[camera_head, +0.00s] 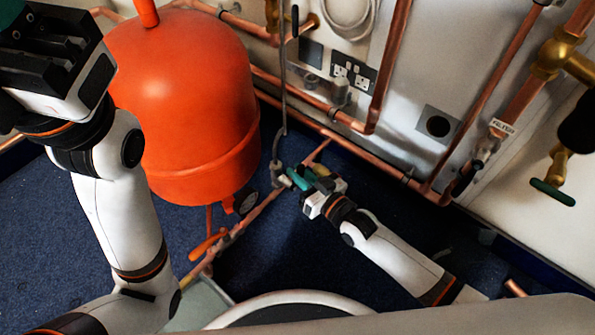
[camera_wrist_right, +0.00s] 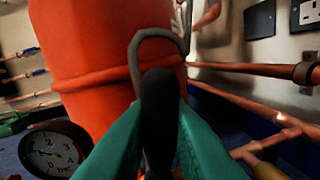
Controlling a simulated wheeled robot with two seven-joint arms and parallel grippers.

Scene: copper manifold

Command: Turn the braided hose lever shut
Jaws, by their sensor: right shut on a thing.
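The braided hose (camera_head: 284,85) is a thin grey line hanging down in front of the wall, right of the orange tank. In the right wrist view the grey hose (camera_wrist_right: 136,62) bends over in a loop in front of the tank. A dark, rounded lever (camera_wrist_right: 158,105) stands upright between the teal fingers of my right gripper (camera_wrist_right: 155,135). In the head view my right gripper (camera_head: 300,179) is shut at the lower end of the hose, by the low copper pipe; its fingers hide most of the lever there. My left gripper (camera_head: 58,60) is raised at the top left, its fingertips not clearly shown.
The large orange tank (camera_head: 185,100) stands left of my right gripper. A round gauge (camera_head: 249,202), also in the wrist view (camera_wrist_right: 52,150), is close by. An orange lever (camera_head: 208,244) lies lower left. Copper pipes (camera_head: 350,150) run along the wall behind.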

